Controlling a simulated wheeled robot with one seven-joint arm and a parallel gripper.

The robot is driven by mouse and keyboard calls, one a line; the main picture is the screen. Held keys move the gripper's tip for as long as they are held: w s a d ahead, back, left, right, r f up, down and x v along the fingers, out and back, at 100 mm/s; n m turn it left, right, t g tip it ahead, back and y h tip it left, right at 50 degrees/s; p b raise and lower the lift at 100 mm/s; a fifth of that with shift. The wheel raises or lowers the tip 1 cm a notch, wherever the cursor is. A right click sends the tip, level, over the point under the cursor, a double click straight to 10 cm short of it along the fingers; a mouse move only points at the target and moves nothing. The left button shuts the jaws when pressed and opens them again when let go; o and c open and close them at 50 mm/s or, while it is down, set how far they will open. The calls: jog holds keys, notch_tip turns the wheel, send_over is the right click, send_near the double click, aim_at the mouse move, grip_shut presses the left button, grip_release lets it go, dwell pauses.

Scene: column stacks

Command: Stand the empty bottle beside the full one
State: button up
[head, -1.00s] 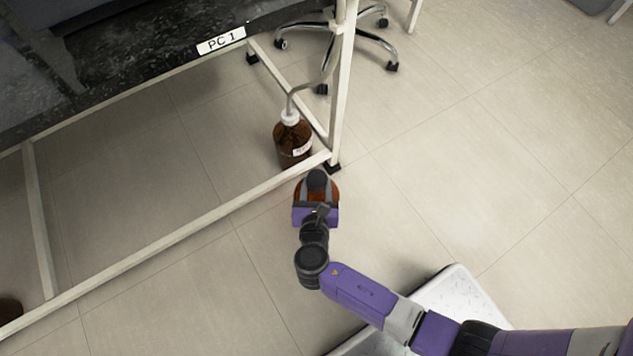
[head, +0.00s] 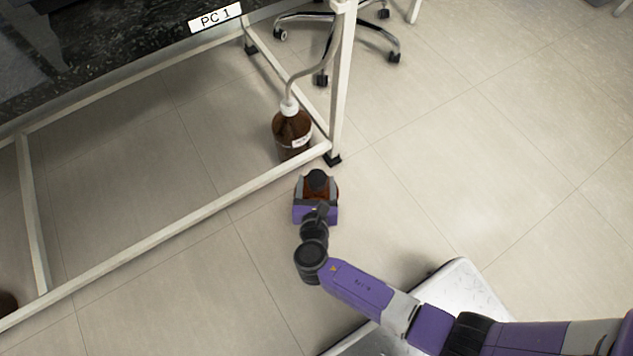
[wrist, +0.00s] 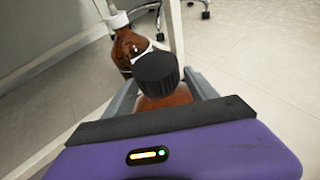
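A brown bottle with a black cap shows in the wrist view (wrist: 167,99), between the two fingers of my gripper (wrist: 160,95). The fingers lie along both its sides and look closed on it. In the head view my gripper (head: 317,187) is just outside the bench frame, and its purple body partly hides this bottle. Its base is hidden, so I cannot tell if it touches the floor. A second brown bottle (head: 291,131), with a white cap, a label and a tube into its top, stands upright on the floor inside the frame corner. It also shows in the wrist view (wrist: 128,48).
A low white rail (head: 200,229) and a white leg (head: 339,90) of the bench marked PC 1 separate the bottles. A wheeled chair base (head: 322,45) stands behind.

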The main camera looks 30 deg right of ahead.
jog(key=shift+r, duration=0.2)
jog(key=p+v, duration=0.6)
jog(key=v, duration=0.5)
jog(key=s+d+f+m+g+y, duration=0.1)
jog(key=s+m+g+y, duration=0.35)
jog(key=s+m, duration=0.9)
jog(key=s+d+r+m+t+y, duration=0.1)
jog(key=r+m, duration=0.4)
jog(key=r, duration=0.5)
jog(key=s+d+r+m+t+y, duration=0.1)
jog(key=s+d+r+m+t, duration=0.1)
jog(key=r, duration=0.8)
jog(key=s+d+r+m+t+y, duration=0.1)
jog(key=s+r+m+t, duration=0.2)
jog(key=r+m+t, duration=0.2)
notch_tip(320, 180, up, 6)
jog(key=m, duration=0.3)
jog(key=shift+d+m, duration=0.35)
